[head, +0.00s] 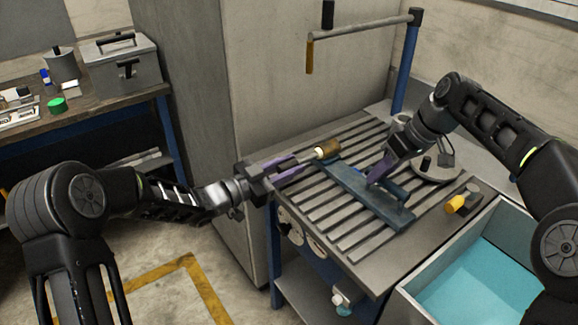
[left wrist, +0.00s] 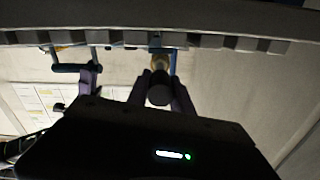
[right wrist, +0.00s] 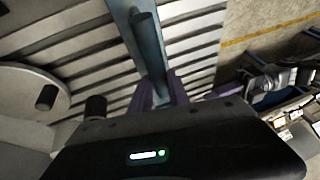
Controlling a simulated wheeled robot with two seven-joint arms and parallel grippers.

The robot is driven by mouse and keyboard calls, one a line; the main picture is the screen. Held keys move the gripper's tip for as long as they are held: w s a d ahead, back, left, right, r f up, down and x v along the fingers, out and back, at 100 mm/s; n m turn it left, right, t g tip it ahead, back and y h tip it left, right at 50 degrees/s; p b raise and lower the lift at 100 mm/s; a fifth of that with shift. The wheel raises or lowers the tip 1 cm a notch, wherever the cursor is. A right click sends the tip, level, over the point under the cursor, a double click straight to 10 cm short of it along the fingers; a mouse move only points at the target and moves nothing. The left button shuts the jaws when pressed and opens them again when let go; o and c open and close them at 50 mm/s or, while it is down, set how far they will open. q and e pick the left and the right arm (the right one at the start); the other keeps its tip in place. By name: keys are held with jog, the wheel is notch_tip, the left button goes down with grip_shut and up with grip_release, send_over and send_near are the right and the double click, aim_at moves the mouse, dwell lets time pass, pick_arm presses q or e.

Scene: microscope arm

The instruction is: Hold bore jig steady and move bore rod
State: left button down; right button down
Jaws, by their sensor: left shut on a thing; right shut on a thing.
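The bore jig (head: 395,212) is a long blue-grey bar lying diagonally across the slatted table. My right gripper (head: 378,178) is shut on the jig's raised handle from above. The right wrist view shows the jig (right wrist: 122,14) running away beneath the dark handle (right wrist: 150,45), between my purple fingers (right wrist: 158,92). My left gripper (head: 310,158) is shut on the bore rod at the jig's far-left end. A brown, brass-like cylinder (head: 328,148) with a pale end shows at the fingertips. The left wrist view shows a dark round rod end (left wrist: 160,90) between the fingers. How deep the rod sits is hidden.
A round grey plate (head: 436,168) with small parts sits at the table's back right. A yellow-handled tool (head: 461,201) lies near the right edge. An open bin with a turquoise floor (head: 480,285) stands at front right. A post with a crossbar (head: 402,62) rises behind.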

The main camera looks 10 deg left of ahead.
aim_at(300, 161)
dwell(0.8)
pick_arm(q)
jog(key=shift+x, duration=1.75)
jog(key=c, duration=1.1)
grip_release()
jog(key=shift+a, duration=0.1)
jog(key=v, duration=1.2)
